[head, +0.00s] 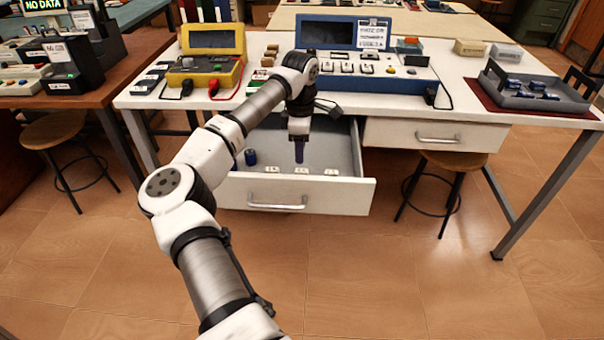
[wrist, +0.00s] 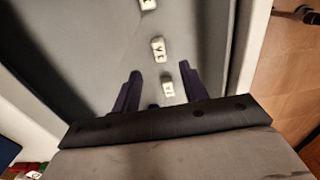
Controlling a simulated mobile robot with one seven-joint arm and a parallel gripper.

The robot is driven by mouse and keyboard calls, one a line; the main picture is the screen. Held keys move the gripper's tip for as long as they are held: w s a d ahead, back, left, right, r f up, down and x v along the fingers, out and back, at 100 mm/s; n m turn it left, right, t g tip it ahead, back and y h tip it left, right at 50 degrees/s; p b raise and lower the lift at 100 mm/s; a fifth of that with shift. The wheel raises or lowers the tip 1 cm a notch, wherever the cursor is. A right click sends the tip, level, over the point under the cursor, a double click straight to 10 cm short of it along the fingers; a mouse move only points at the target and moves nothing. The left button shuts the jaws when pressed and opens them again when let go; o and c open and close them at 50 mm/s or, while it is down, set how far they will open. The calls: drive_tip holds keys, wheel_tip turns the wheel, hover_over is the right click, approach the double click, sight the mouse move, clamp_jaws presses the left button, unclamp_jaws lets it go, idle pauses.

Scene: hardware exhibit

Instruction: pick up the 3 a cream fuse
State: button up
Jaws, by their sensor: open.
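Three small cream fuses lie in a row on the grey floor of the open drawer (head: 330,196). In the wrist view, the middle one, the cream fuse (wrist: 158,49), appears to be marked 3 A; it also shows in the head view (head: 302,171). Another cream fuse (wrist: 167,88) lies nearer the gripper base in the wrist picture, its mark hard to read. A third cream fuse (wrist: 148,4) is cut by the top edge. My gripper (wrist: 160,69) is open and empty, pointing down above the row; in the head view its purple fingers (head: 299,156) are inside the drawer area.
A dark blue cylinder (head: 251,157) stands in the drawer left of the fuses. The drawer walls surround the gripper. The white table (head: 470,90) above holds a yellow instrument (head: 205,72), a blue instrument (head: 350,82) and a grey tray (head: 560,101).

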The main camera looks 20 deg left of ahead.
sight(303, 170)
drive_tip(key=f, duration=0.7)
drive_tip(key=shift+d+f+p, duration=0.2)
drive_tip(key=shift+d+p, duration=0.15)
drive_tip(key=shift+c, duration=0.2)
clamp_jaws()
